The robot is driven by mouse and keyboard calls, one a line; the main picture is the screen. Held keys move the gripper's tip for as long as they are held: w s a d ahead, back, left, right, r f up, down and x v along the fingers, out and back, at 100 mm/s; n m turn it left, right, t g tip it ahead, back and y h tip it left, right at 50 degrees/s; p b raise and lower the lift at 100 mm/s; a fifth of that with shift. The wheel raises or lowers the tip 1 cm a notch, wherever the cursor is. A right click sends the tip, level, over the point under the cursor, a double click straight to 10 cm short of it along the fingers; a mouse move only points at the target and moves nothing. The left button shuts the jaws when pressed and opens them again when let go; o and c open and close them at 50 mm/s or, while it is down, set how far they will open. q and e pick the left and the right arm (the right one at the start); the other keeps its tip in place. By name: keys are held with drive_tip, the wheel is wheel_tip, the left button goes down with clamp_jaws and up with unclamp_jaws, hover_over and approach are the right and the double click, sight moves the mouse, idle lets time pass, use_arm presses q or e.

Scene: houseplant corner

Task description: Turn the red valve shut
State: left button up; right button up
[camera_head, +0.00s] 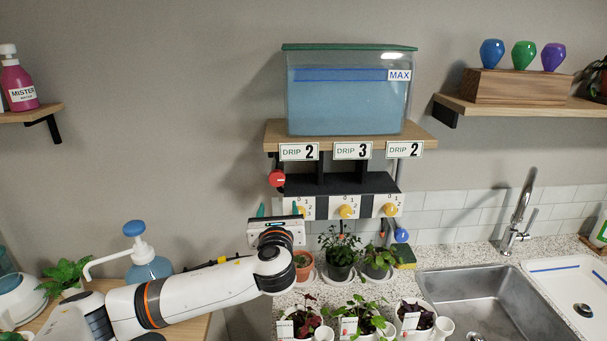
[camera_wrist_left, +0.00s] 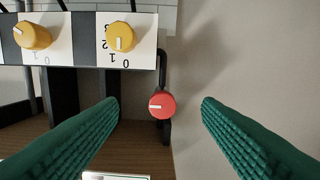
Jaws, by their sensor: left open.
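The red valve (camera_head: 277,178) is a round knob at the left end of the rack below the water tank. It also shows in the left wrist view (camera_wrist_left: 162,104), with a short white mark lying roughly level on its face. My left gripper (camera_head: 278,210) is open, below the valve in the head view. In the wrist view its two green fingers lie on either side of the valve, with clear gaps and no contact. My right gripper is in neither view.
Yellow dials (camera_head: 346,211) sit on numbered plates right of the valve. The blue water tank (camera_head: 345,102) stands on the wooden shelf (camera_head: 425,136) above. Potted plants (camera_head: 341,263) stand below on the counter. The wall left of the valve is clear.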

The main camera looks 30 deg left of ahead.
sight(277, 181)
use_arm(q)
drive_tip(key=shift+m, duration=0.3)
drive_tip(key=w+a+p, duration=0.1)
drive_tip(key=w+a, duration=0.1)
drive_tip(key=w+a+r+p, duration=0.1)
drive_tip(key=w+a, duration=0.1)
drive_tip(key=w, duration=0.1)
drive_tip(key=w+a+r+p, duration=0.1)
drive_tip(key=w+p, duration=0.1)
drive_tip(key=w, duration=0.1)
drive_tip(key=shift+w+a+r, duration=0.15)
drive_tip(key=shift+w+a, duration=0.1)
drive_tip(key=shift+a, duration=0.15)
drive_tip(key=shift+w+a, duration=0.25)
drive_tip(key=shift+w, duration=0.25)
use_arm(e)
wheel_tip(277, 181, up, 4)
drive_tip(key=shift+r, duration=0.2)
use_arm(q)
drive_tip(key=shift+c, duration=0.3)
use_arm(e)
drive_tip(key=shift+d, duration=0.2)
use_arm(q)
drive_tip(key=c, duration=0.9)
